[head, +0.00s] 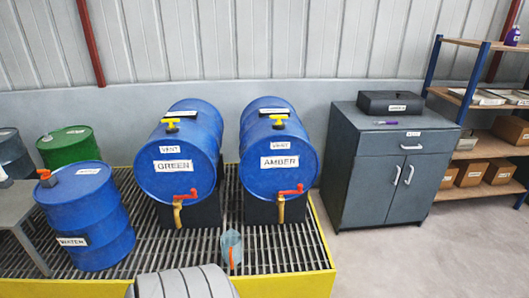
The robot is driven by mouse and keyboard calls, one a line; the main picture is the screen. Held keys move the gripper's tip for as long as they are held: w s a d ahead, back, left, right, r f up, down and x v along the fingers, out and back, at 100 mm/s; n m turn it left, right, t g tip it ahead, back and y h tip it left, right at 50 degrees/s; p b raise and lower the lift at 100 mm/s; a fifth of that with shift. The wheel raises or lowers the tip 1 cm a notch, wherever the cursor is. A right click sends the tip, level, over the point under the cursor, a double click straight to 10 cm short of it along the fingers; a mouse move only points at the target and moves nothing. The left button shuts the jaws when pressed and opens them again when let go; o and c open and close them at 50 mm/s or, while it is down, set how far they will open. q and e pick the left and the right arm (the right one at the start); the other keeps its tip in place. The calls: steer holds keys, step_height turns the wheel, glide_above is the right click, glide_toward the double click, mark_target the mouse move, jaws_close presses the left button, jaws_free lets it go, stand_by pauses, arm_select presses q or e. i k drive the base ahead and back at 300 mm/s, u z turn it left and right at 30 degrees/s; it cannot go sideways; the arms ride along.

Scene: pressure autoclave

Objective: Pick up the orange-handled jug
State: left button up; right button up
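The jug (231,246) is a small translucent bluish vessel with an orange handle on its near side. In the head view it stands on the slatted grating, in front of the gap between the GREEN barrel (177,185) and the AMBER barrel (279,176). It is a little left of the AMBER barrel's tap. What it holds, if anything, is too small to tell. Neither of my grippers shows in the head view.
Red-handled taps (289,190) jut forward above the grating. A grey cabinet (391,165) and shelves (486,147) stand at right. Floor (420,260) before the cabinet is clear.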

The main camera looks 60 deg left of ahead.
mark_target(230, 239)
steer(key=u, duration=0.2)
steer(key=i, duration=1)
steer(key=u, duration=1.35)
steer(key=i, duration=0.65)
steer(key=u, duration=0.7)
